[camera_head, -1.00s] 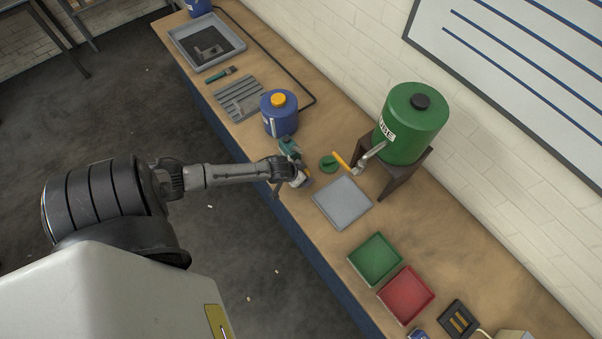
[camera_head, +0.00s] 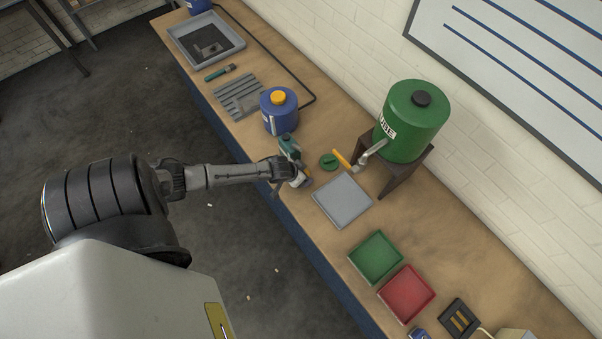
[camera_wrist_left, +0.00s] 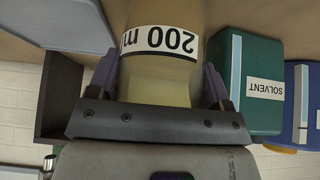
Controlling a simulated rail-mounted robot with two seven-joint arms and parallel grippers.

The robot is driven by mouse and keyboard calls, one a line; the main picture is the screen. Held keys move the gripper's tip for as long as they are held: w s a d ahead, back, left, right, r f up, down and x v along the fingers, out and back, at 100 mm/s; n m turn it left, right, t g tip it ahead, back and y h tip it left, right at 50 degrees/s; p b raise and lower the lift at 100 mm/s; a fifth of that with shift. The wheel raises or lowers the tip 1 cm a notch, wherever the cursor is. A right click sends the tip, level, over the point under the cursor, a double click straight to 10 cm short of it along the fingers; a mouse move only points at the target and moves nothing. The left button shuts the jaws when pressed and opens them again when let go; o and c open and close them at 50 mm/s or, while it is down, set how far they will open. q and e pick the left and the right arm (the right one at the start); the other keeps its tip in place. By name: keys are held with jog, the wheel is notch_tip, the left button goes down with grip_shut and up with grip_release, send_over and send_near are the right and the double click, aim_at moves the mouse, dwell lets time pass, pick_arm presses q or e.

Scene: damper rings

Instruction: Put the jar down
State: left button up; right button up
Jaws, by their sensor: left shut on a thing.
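The jar (camera_wrist_left: 160,65) fills the middle of the left wrist view, with a white "200 m" label band and a pale yellowish part below it in the picture. My left gripper (camera_wrist_left: 160,95) is shut on it, one dark finger on each side. In the head view the jar (camera_head: 301,182) is small and partly hidden by my left gripper (camera_head: 291,176), at the bench's front edge. I cannot tell whether its base touches the bench. My right gripper is in neither view.
A teal solvent can (camera_wrist_left: 262,85) stands close beside the jar, with a blue jug (camera_head: 279,112) behind it. A grey tray (camera_head: 342,200) and a green lid (camera_head: 329,162) lie to the right. The green drum (camera_head: 410,122) with its tap stands on a dark stand (camera_head: 398,178).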

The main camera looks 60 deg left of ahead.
pick_arm(q)
jog(key=shift+f, duration=0.25)
jog(key=o, duration=1.2)
jog(key=shift+c, duration=0.2)
jog(key=v, duration=1.4)
jog(key=shift+p, duration=0.3)
jog(key=shift+a+f, duration=0.1)
jog(key=shift+c, duration=0.2)
jog(key=c, duration=1.2)
grip_shut()
